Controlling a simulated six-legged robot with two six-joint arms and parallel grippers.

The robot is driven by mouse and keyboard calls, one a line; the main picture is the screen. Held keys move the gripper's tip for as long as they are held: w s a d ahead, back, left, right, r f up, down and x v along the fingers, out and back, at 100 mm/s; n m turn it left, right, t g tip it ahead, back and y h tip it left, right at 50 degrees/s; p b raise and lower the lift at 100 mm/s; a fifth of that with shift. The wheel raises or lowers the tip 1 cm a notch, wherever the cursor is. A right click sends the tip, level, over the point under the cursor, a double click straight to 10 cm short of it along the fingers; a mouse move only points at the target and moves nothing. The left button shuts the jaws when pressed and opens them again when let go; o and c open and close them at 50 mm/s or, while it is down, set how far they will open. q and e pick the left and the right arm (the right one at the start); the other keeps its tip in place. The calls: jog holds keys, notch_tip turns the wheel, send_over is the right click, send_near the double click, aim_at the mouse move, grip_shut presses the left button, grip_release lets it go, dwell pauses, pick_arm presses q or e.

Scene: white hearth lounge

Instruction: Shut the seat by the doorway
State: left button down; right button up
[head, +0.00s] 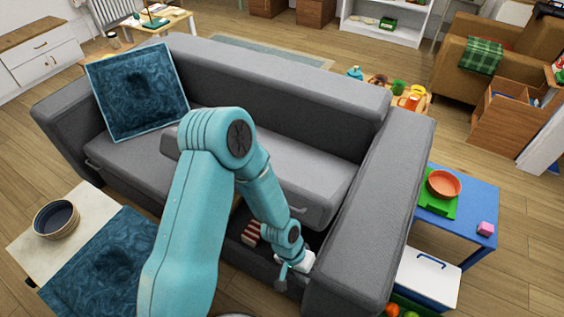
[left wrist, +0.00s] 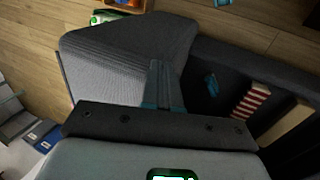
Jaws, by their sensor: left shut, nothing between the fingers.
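The grey sofa (head: 60,115) has two seats. Its right seat (head: 300,170) is raised above the left seat (head: 130,158), with a small handle (head: 298,209) on its front edge. A dark storage space shows under it, with a red-and-white striped thing (head: 251,236) inside. The striped thing also shows in the left wrist view (left wrist: 250,100), beside a beige thing (left wrist: 287,124) and a small blue thing (left wrist: 212,84). My left gripper (head: 281,284) is shut and empty at the sofa's front, below the raised seat and near the right armrest (head: 385,210). My right gripper is not in view.
A blue table (head: 478,199) with an orange bowl (head: 444,184) and a pink block (head: 486,229) stands right of the sofa. A white box (head: 425,283) is near the armrest. A low table (head: 70,215) with a bowl (head: 56,219) and blue cushion (head: 105,265) is front left.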

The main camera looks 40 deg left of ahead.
pick_arm(q)
jog(key=w+a+r+y+p, duration=0.2)
jog(key=w+a+r, duration=0.4)
jog(key=a+r, duration=0.45)
jog(key=w+a+r+y+p, duration=0.25)
jog(key=w+a+r, duration=0.45)
jog(key=r, duration=0.6)
jog(key=shift+g+h, duration=0.25)
jog(key=shift+g, duration=0.05)
jog(key=f+p, duration=0.1)
jog(key=f, duration=0.3)
jog(key=s+f+p, duration=0.1)
jog(key=f, duration=0.4)
jog(key=f+p, duration=0.1)
jog(key=f, duration=0.3)
jog(key=shift+s+a+f, duration=0.25)
jog(key=shift+a, duration=0.15)
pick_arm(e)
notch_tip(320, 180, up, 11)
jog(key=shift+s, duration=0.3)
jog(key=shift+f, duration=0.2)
